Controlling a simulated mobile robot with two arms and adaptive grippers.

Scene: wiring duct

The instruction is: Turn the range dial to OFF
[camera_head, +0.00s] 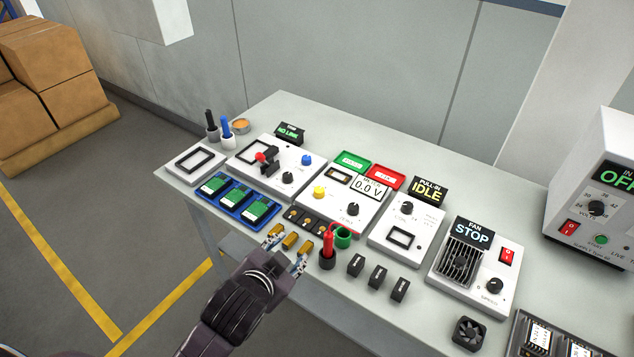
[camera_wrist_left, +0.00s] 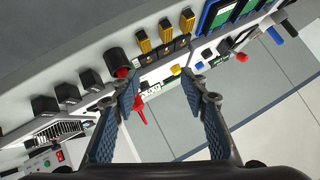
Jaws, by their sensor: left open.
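The meter panel (camera_head: 330,195) is a white box with a 0.0 V display (camera_head: 367,185), a yellow knob (camera_head: 319,192) and a black dial (camera_head: 352,209). I take this black dial for the range dial; its label and pointer are too small to read. My left gripper (camera_head: 287,250) is open and empty at the table's front edge, in front of the meter panel and apart from the dial. In the left wrist view, its two fingers (camera_wrist_left: 160,88) stand apart, with part of the panel beyond them. My right gripper is not in view.
A red probe (camera_head: 328,240) stands upright in a black holder, right of my left gripper, beside a green ring-shaped item (camera_head: 343,237). Several black blocks (camera_head: 377,278) line the front. A fan panel (camera_head: 462,270) stands at right.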

